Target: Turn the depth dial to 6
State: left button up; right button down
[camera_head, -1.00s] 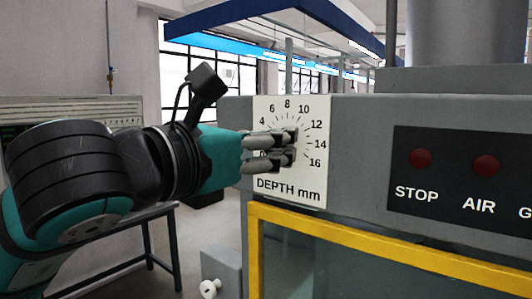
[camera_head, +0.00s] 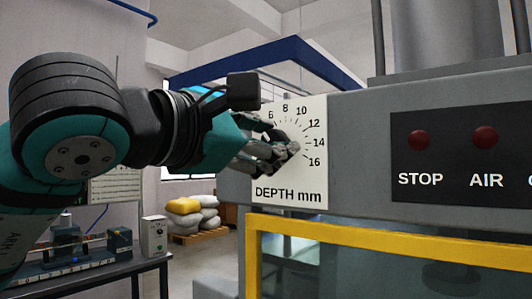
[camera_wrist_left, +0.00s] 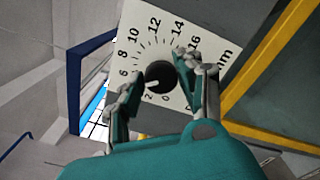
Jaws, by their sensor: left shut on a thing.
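The depth dial's white scale plate (camera_head: 290,180) is on the grey machine front, marked "DEPTH mm"; it also shows in the left wrist view (camera_wrist_left: 215,30). The dial's round black knob (camera_wrist_left: 160,76) is at the plate's middle. Its white pointer mark points to the lower left, between 2 and 6; the 4 is hidden by a finger. My left gripper (camera_head: 284,149) is shut on the knob, one finger on each side, as the left wrist view (camera_wrist_left: 161,72) shows. In the head view its fingers hide the knob and the low numbers. My right gripper is not in view.
A panel with red STOP (camera_head: 419,140) and AIR (camera_head: 486,137) buttons is right of the plate. A yellow frame (camera_head: 385,245) runs below it. A bench with equipment (camera_head: 80,262) and a pallet of sacks (camera_head: 192,213) stand at the left.

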pick_arm(q)
jog(key=shift+m, duration=0.7)
jog(key=o, duration=1.1)
jog(key=v, duration=1.2)
jog(key=shift+d+f, duration=0.1)
